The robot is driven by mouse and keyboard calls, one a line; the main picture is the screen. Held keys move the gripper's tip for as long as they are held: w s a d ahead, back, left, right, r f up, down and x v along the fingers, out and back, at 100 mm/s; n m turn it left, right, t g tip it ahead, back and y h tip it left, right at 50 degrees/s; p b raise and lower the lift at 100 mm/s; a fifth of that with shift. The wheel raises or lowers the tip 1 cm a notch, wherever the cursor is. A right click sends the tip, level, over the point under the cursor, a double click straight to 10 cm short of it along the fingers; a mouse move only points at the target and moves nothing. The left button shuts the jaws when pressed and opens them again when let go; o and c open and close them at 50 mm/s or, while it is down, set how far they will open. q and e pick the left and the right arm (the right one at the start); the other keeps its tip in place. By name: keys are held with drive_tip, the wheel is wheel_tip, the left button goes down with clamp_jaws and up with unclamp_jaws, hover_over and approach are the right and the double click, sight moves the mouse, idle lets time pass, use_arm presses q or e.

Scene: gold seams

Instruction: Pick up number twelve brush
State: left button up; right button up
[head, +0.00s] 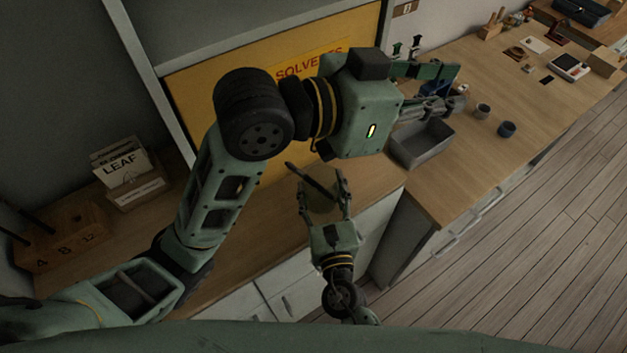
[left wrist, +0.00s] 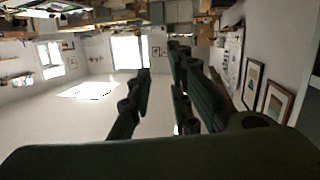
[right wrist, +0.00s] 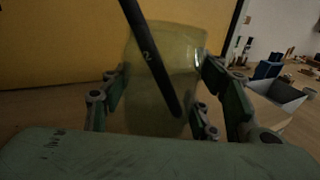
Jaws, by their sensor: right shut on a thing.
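My right gripper (head: 324,190) is closed around a translucent yellow-green jar (right wrist: 160,75), with one finger on each side of it. A dark brush (right wrist: 150,60) slants across the jar in the right wrist view, and its upper end sticks out above the rim. The brush also shows in the head view (head: 310,180), tilted up to the left. Whether the jar touches the counter is unclear. My left gripper (head: 436,88) is open and empty, raised over the counter at the back right.
A wooden holder marked 4, 8, 12 (head: 62,240) and a LEAF box (head: 135,185) stand at the left. A yellow SOLVENTS panel (head: 200,90) stands behind.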

use_arm(q)
drive_tip(key=s+d+f+m+g+y, duration=0.2)
drive_tip(key=s+d+m+g, duration=0.35)
drive_tip(key=s+d, duration=0.35)
drive_tip(key=n+y, duration=0.2)
drive_tip(key=y, duration=1.5)
approach(302, 176)
drive_tip(key=x, duration=0.3)
drive_tip(key=d+x, duration=0.1)
drive_tip(key=x, duration=0.2)
drive_tip(key=shift+w+d+f, duration=0.15)
drive_tip(key=shift+w+f, duration=0.05)
drive_tip(key=shift+f, duration=0.05)
drive_tip(key=shift+a+r+x, duration=0.1)
drive_tip(key=shift+a+x, duration=0.05)
drive_tip(key=shift+x, duration=0.7)
drive_tip(key=shift+a+r+x, duration=0.1)
drive_tip(key=shift+a+x, duration=0.05)
drive_tip(key=shift+x, duration=0.75)
drive_tip(key=shift+a+x, duration=0.2)
drive_tip(key=shift+x, duration=0.65)
drive_tip(key=shift+w, duration=0.1)
clamp_jaws()
